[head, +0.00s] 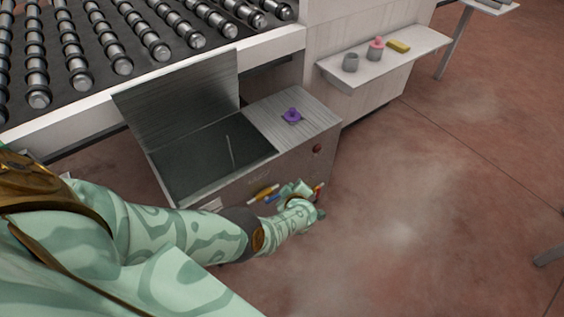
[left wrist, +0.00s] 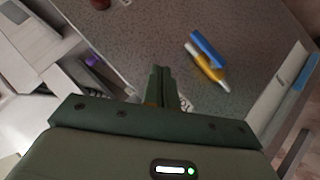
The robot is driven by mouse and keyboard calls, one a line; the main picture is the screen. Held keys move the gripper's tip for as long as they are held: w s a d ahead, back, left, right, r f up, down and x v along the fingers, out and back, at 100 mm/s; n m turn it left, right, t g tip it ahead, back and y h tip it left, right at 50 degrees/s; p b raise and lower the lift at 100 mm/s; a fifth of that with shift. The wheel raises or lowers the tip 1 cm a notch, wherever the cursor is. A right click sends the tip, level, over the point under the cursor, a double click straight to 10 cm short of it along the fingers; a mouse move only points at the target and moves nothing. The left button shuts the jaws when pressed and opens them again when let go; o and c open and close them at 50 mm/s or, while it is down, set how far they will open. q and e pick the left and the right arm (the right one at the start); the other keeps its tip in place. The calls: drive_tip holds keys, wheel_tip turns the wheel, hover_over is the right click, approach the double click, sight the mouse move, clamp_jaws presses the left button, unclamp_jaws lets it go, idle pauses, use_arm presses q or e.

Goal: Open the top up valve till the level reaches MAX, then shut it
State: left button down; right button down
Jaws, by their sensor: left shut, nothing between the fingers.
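An open metal tank (head: 212,150) stands at the middle left with its lid tilted up. Its front carries a yellow-and-blue lever-like part (head: 265,194), which also shows in the left wrist view as a yellow piece (left wrist: 207,68) with a blue piece (left wrist: 207,48) beside it. My left gripper (head: 297,190) is shut and empty close to the tank's front, right of these pieces in the head view. In the left wrist view its dark green fingers (left wrist: 163,85) are together, apart from the lever. A pale strip with blue (left wrist: 278,92) lies at the right there; no MAX mark is readable. My right gripper is not seen.
A purple knob (head: 292,116) sits on the tank's top and a red button (head: 317,148) on its front. A shelf (head: 385,62) with a grey cup, pink-topped item and yellow block stands behind. A roller conveyor (head: 110,45) is at the upper left. Floor at right is mostly clear.

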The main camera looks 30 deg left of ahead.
use_arm(q)
drive_tip(key=shift+s+d+r+p, duration=0.3)
drive_tip(key=shift+d+r+p, duration=0.15)
drive_tip(key=shift+d+r, duration=0.45)
